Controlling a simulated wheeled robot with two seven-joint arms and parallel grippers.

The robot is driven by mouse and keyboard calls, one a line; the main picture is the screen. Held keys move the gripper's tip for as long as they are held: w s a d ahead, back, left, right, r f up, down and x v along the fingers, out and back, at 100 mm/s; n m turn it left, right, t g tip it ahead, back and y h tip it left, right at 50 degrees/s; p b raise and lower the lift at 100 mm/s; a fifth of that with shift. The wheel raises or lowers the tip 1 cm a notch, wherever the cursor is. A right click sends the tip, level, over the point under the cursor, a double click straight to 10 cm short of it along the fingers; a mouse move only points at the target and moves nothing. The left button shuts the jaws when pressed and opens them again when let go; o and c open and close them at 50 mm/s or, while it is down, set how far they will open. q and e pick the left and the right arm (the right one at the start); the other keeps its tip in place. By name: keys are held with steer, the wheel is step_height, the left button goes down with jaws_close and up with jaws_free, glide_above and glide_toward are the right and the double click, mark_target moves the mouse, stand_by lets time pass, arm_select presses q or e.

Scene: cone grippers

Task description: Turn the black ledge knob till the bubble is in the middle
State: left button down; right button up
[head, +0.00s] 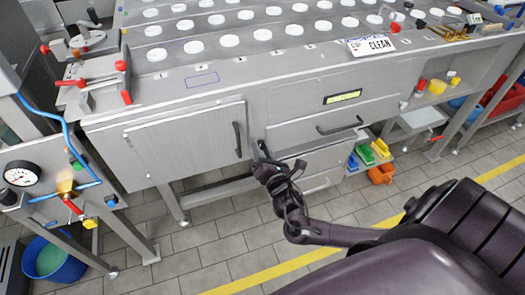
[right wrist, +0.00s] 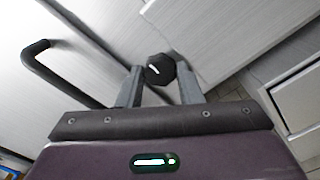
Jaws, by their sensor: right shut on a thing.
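The black ledge knob (right wrist: 158,68) shows in the right wrist view, with a short white line on its face. It sits between the two fingers of my right gripper (right wrist: 160,84), which is shut on it. In the head view my right gripper (head: 262,150) is at the bench front, just right of the cabinet door, and hides the knob. A level vial (head: 343,97), yellow-green in a black frame, is on the bench front to the right. It is too small to tell where its bubble lies. My left gripper is not in view.
The cabinet door handle (head: 238,139) is close left of my right gripper; it also shows in the right wrist view (right wrist: 52,72). A drawer handle (head: 340,127) is to the right. The bench top (head: 205,80) holds several white discs. Coloured bins (head: 380,174) are below right.

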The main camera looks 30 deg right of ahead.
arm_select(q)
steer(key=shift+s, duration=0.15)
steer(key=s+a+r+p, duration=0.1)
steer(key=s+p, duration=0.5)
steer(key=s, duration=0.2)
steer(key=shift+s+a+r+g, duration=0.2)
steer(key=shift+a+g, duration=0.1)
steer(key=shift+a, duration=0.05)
arm_select(e)
steer(key=m, duration=2.2)
steer(key=shift+m, duration=0.3)
steer(key=o, duration=1)
